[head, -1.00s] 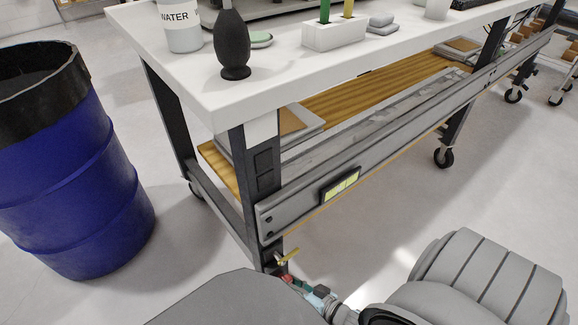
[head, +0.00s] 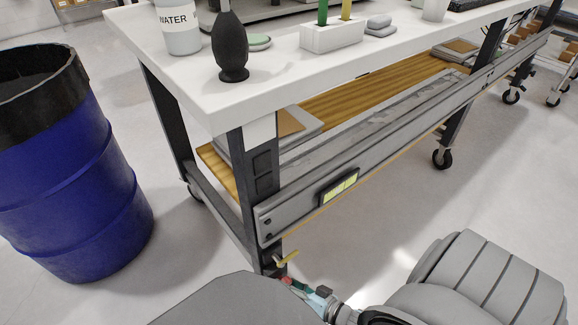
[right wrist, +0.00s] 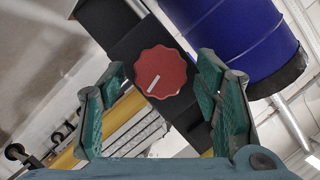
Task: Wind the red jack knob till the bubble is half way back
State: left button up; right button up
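The red jack knob (right wrist: 168,66) has a scalloped rim and a white line mark, and faces the right wrist camera on a dark leg. A small red patch of it (head: 287,280) shows low at the bench's near leg in the head view. My right gripper (right wrist: 162,82) is open, with its green fingers on either side of the knob and visible gaps between. In the head view my right gripper (head: 305,289) is small and at the leg's foot. The level vial (head: 340,187) is yellow-green on the bench's grey rail; its bubble is too small to read. My left gripper is not in view.
A blue drum (head: 75,190) stands left of the white-topped bench (head: 290,75). A water bottle (head: 180,28), a black bulb blower (head: 231,48) and a white holder (head: 332,35) stand on top. A brass-coloured lever (head: 287,257) sits just above the knob.

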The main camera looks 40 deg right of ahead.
jog(key=v, duration=1.2)
dwell(0.3)
